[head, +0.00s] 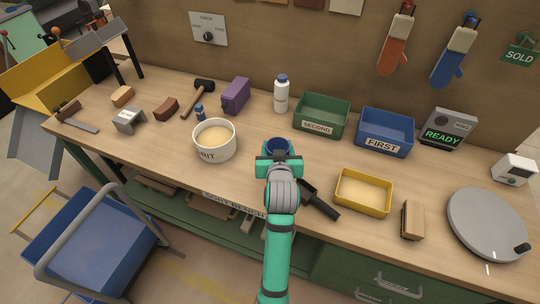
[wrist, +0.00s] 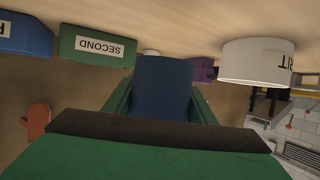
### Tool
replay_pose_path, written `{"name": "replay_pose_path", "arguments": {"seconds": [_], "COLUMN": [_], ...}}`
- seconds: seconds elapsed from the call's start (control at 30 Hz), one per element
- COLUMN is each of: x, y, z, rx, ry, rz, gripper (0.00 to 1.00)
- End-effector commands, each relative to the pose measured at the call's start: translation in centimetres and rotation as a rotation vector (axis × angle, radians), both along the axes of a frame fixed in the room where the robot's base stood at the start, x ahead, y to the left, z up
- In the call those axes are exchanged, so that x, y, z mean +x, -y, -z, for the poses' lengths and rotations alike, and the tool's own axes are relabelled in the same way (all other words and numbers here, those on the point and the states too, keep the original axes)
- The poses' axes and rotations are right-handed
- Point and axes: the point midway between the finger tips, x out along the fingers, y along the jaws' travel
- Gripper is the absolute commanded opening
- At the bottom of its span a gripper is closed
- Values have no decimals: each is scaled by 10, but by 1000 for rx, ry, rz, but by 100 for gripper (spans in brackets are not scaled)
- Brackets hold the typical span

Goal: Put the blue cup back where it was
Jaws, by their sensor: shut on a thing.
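The blue cup (head: 278,146) shows just beyond my gripper (head: 279,158) in the head view, over the middle of the workbench (head: 160,150). My gripper is shut on it. In the wrist view the blue cup (wrist: 163,85) fills the space between the green fingers of my gripper (wrist: 162,100). The wrist picture is upside down, with the bench top along its upper edge. The lower part of the cup is hidden by my gripper in the head view, and I cannot tell whether it touches the bench.
A white grit tub (head: 214,153) stands left of the cup. Behind are a white bottle (head: 281,95), a green SECOND bin (head: 321,129) and a blue FIRST bin (head: 384,148). A yellow tray (head: 338,191) and a dark tool (head: 320,202) lie to the right. Bare bench shows behind the cup.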

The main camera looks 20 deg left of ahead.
Motion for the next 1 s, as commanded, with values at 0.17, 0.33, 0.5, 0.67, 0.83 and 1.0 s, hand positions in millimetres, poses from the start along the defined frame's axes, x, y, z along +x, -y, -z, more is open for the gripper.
{"name": "replay_pose_path", "arguments": {"seconds": [0.17,0.33,0.5,0.67,0.83,1.0], "x": [14,22,25,25,26,26], "y": [-18,-29,-35,-37,-35,-34], "z": [32,46,53,75,85,84], "rx": [-2,0,-1,-2,-1,0], "ry": [-6,-3,-4,-7,-3,-2], "rz": [-1,-2,-4,-5,-3,-2], "gripper": [23,23,23,23,23,23]}}
